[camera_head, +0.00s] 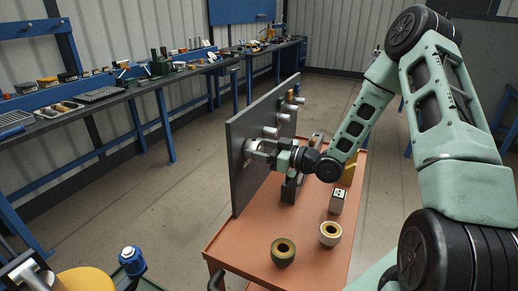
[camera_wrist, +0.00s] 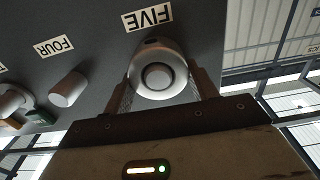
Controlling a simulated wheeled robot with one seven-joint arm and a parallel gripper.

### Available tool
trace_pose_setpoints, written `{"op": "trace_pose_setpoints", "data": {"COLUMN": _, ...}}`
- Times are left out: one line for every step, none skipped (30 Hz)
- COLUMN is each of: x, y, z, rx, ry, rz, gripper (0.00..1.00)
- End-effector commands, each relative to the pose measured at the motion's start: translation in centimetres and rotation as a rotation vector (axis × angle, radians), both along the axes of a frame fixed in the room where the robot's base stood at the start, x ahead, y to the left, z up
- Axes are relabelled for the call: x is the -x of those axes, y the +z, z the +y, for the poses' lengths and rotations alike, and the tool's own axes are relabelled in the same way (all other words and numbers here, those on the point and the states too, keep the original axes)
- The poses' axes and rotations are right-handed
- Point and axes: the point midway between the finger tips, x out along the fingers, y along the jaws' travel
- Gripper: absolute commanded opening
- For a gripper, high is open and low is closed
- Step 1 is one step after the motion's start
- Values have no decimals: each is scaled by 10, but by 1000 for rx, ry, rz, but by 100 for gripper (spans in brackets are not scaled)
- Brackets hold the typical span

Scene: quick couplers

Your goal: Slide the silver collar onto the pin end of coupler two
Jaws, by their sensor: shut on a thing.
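A silver collar (camera_wrist: 178,66) sits between the fingers of my gripper (camera_wrist: 163,82), which is shut on it. It is at the label FIVE (camera_wrist: 148,18) on the grey panel (camera_head: 247,115). A round pale pin end (camera_wrist: 157,77) shows in the collar's opening, so the collar appears to surround it; how deeply I cannot tell. In the head view my gripper (camera_head: 262,151) is at the panel's near end. Several pins (camera_head: 271,132) stick out farther along. The label for coupler two is not readable in either view.
A plain pin (camera_wrist: 66,90) stands under label FOUR (camera_wrist: 54,47). The orange cart top (camera_head: 245,245) holds a dark green ring piece (camera_head: 283,258), a pale ring piece (camera_head: 330,238) and a white block (camera_head: 337,204). Workbenches (camera_head: 85,105) stand at the left.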

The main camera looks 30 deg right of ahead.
Motion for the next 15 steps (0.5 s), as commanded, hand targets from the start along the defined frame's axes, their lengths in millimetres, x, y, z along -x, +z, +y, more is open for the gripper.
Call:
{"op": "trace_pose_setpoints", "data": {"x": 2, "y": 0, "z": -2, "rx": 1, "ry": -2, "rz": 1, "gripper": 30}}
{"op": "trace_pose_setpoints", "data": {"x": 2, "y": 0, "z": -3, "rx": 1, "ry": -2, "rz": 1, "gripper": 30}}
{"op": "trace_pose_setpoints", "data": {"x": 4, "y": 0, "z": -4, "rx": 1, "ry": -2, "rz": 0, "gripper": 30}}
{"op": "trace_pose_setpoints", "data": {"x": 5, "y": 0, "z": -5, "rx": 1, "ry": -2, "rz": 0, "gripper": 30}}
{"op": "trace_pose_setpoints", "data": {"x": 6, "y": 0, "z": -5, "rx": 1, "ry": -2, "rz": 0, "gripper": 30}}
{"op": "trace_pose_setpoints", "data": {"x": 7, "y": 0, "z": -6, "rx": 1, "ry": -2, "rz": 0, "gripper": 30}}
{"op": "trace_pose_setpoints", "data": {"x": 8, "y": 0, "z": -7, "rx": 1, "ry": -2, "rz": 0, "gripper": 30}}
{"op": "trace_pose_setpoints", "data": {"x": 9, "y": 0, "z": -7, "rx": 1, "ry": -2, "rz": 0, "gripper": 30}}
{"op": "trace_pose_setpoints", "data": {"x": 10, "y": 0, "z": -8, "rx": 1, "ry": -2, "rz": 0, "gripper": 30}}
{"op": "trace_pose_setpoints", "data": {"x": 11, "y": 0, "z": -8, "rx": 1, "ry": -2, "rz": 0, "gripper": 30}}
{"op": "trace_pose_setpoints", "data": {"x": 12, "y": 0, "z": -9, "rx": 1, "ry": -2, "rz": -1, "gripper": 30}}
{"op": "trace_pose_setpoints", "data": {"x": 13, "y": 0, "z": -10, "rx": 1, "ry": -2, "rz": -1, "gripper": 30}}
{"op": "trace_pose_setpoints", "data": {"x": 14, "y": 0, "z": -10, "rx": 1, "ry": -2, "rz": -1, "gripper": 30}}
{"op": "trace_pose_setpoints", "data": {"x": 15, "y": 0, "z": -11, "rx": 1, "ry": -2, "rz": -1, "gripper": 30}}
{"op": "trace_pose_setpoints", "data": {"x": 17, "y": 0, "z": -12, "rx": 1, "ry": -1, "rz": -1, "gripper": 30}}
